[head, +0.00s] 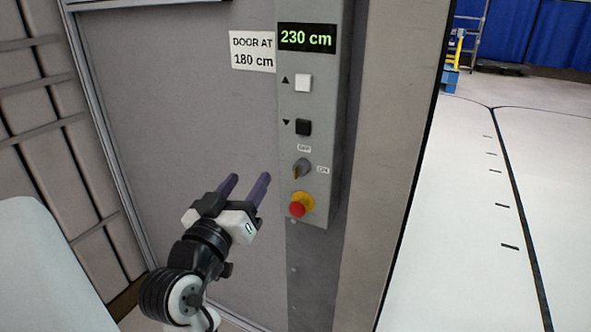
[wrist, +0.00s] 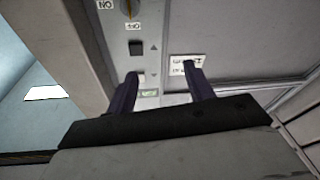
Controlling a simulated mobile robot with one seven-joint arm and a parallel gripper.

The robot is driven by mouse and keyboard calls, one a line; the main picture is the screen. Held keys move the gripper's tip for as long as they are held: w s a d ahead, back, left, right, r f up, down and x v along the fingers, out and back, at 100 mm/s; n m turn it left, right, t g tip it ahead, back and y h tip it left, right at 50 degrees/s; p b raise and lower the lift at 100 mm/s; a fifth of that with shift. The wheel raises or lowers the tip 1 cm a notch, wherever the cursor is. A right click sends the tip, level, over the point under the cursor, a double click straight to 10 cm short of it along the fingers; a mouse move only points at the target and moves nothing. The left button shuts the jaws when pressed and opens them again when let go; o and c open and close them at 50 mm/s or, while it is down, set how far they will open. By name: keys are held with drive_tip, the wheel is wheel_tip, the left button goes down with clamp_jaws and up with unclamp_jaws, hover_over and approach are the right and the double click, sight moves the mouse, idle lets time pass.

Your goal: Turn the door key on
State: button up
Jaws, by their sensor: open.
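The door key (head: 302,168) is a small grey rotary switch with an orange-brown part on the grey control panel, between the "OFF" label (head: 304,148) above it and the "ON" label (head: 323,170) to its right. Its handle seems to slant toward the lower left; its exact setting is hard to tell. It also shows, upside down and cut by the top edge, in the wrist view (wrist: 130,8). My gripper (head: 246,182) is open and empty, left of the key and apart from it. Its two purple fingers also show in the wrist view (wrist: 160,74).
A red stop button on a yellow base (head: 299,206) sits just below the key. A black down button (head: 304,127) and a white up button (head: 304,83) are above it. The display (head: 307,38) reads 230 cm; a sign (head: 253,52) reads "DOOR AT 180 cm". Open floor lies right.

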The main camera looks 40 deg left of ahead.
sight(295, 174)
wheel_tip(295, 174, down, 4)
drive_tip(key=d+m+g+h, duration=0.1)
drive_tip(key=d+m+h, duration=0.1)
drive_tip(key=d+h, duration=0.15)
drive_tip(key=shift+h, duration=0.25)
drive_tip(key=w+a+p, duration=0.1)
drive_tip(key=w, duration=0.3)
drive_tip(key=w+a+p, duration=0.1)
drive_tip(key=w, duration=0.3)
drive_tip(key=w+a+p, duration=0.1)
drive_tip(key=w, duration=0.3)
drive_tip(key=shift+w+a+r+p, duration=0.1)
drive_tip(key=shift+w+r+p, duration=0.1)
drive_tip(key=shift+p, duration=0.15)
drive_tip(key=shift+w+a+f, duration=0.15)
drive_tip(key=shift+w, duration=0.5)
drive_tip(key=shift+c, duration=0.4)
drive_tip(key=c, duration=0.9)
